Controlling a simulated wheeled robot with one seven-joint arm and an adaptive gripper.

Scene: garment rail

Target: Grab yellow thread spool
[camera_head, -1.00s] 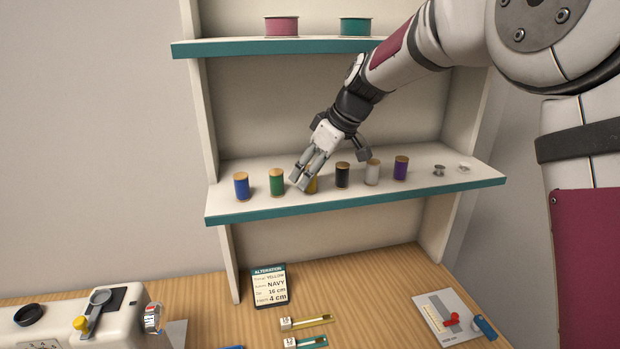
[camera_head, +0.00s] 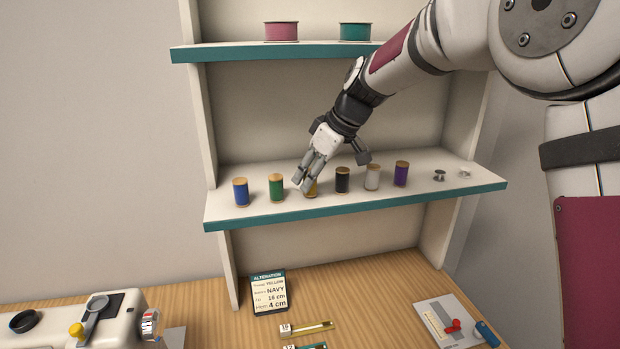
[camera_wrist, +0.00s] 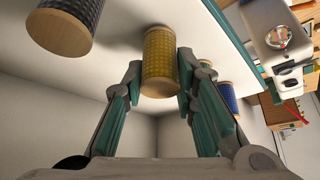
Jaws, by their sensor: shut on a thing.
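The yellow thread spool (camera_wrist: 161,62) is between my gripper's fingers in the wrist view, with its tan end toward the camera. In the head view only a sliver of the yellow spool (camera_head: 312,188) shows behind the fingers, between the green and black spools. My gripper (camera_head: 304,186) reaches down to the middle shelf and is shut on the yellow spool. Its two fingers (camera_wrist: 161,85) flank the spool's sides in the wrist view. The spool is at shelf level; whether its base touches the shelf is hidden.
On the shelf (camera_head: 340,204), a green spool (camera_head: 276,188) and blue spool (camera_head: 241,192) stand left. Black (camera_head: 342,180), white (camera_head: 372,177) and purple (camera_head: 401,174) spools stand right. The upper shelf (camera_head: 230,51) overhangs. An alteration card (camera_head: 269,292) stands on the table below.

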